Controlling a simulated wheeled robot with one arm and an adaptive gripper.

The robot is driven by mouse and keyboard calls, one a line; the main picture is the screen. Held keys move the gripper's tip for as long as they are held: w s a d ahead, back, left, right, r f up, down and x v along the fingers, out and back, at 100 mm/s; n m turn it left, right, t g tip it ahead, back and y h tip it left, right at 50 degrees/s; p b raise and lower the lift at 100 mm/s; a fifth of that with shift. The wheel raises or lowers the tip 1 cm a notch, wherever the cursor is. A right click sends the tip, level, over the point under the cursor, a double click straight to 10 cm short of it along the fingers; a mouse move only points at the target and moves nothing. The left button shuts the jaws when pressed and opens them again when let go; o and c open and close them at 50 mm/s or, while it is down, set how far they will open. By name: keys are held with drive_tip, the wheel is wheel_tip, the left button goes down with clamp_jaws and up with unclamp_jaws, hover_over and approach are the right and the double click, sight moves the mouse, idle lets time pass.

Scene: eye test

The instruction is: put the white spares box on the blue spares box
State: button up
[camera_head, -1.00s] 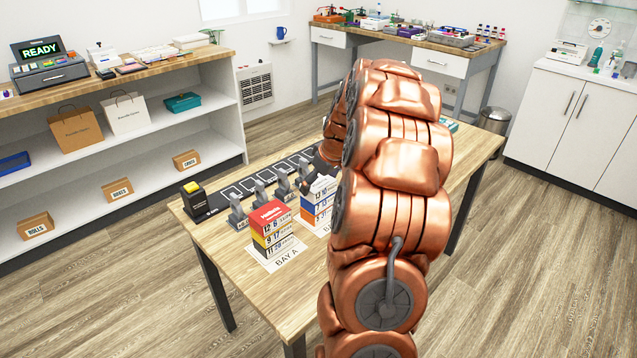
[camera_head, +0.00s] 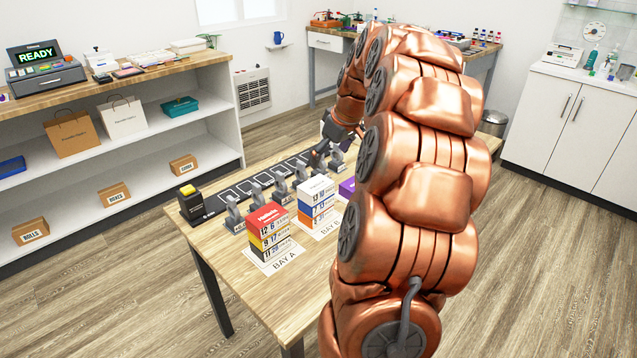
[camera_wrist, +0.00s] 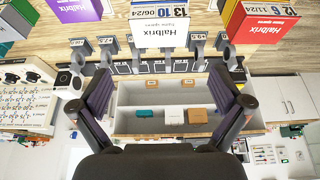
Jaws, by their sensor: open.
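The white spares box (camera_head: 317,185) is the top box of the stack at BAY B. It lies level, and a blue box (camera_head: 309,197) shows directly under it, with an orange face lower down. In the wrist view the white box (camera_wrist: 160,32) is upside down at the top middle. My gripper (camera_head: 322,154) is beyond the stack, near the grey stands, partly hidden by my arm. In the wrist view my gripper (camera_wrist: 163,82) has its fingers wide apart, with nothing between them and apart from the white box.
A red-topped stack (camera_head: 267,214) stands at BAY A, left of the white box. A purple box (camera_head: 347,187) shows on the right, partly hidden by my arm. Several grey stands (camera_head: 255,196) line the table behind the stacks. The table's front left (camera_head: 262,300) is clear.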

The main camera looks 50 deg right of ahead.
drive_tip(key=s+a+f+n+g+y, duration=0.1)
drive_tip(key=s+a+g, duration=0.15)
drive_tip(key=a, duration=1.05)
drive_tip(key=s+a+f+g, duration=0.1)
drive_tip(key=s+a, duration=0.2)
drive_tip(key=a, duration=1)
drive_tip(key=s+a+f+g, duration=0.1)
drive_tip(key=s+a+f, duration=0.1)
drive_tip(key=s, duration=0.4)
drive_tip(key=s+a+f, duration=0.2)
drive_tip(key=s+a, duration=0.3)
drive_tip(key=s, duration=0.2)
drive_tip(key=s+a+f+g+h, duration=0.1)
drive_tip(key=s+a+f, duration=0.1)
drive_tip(key=s+a, duration=0.2)
drive_tip(key=s, duration=0.3)
drive_tip(key=shift+a+f+m+g, duration=0.2)
drive_tip(key=shift+m+g, duration=0.15)
drive_tip(key=shift+m, duration=0.05)
drive_tip(key=shift+s, duration=0.1)
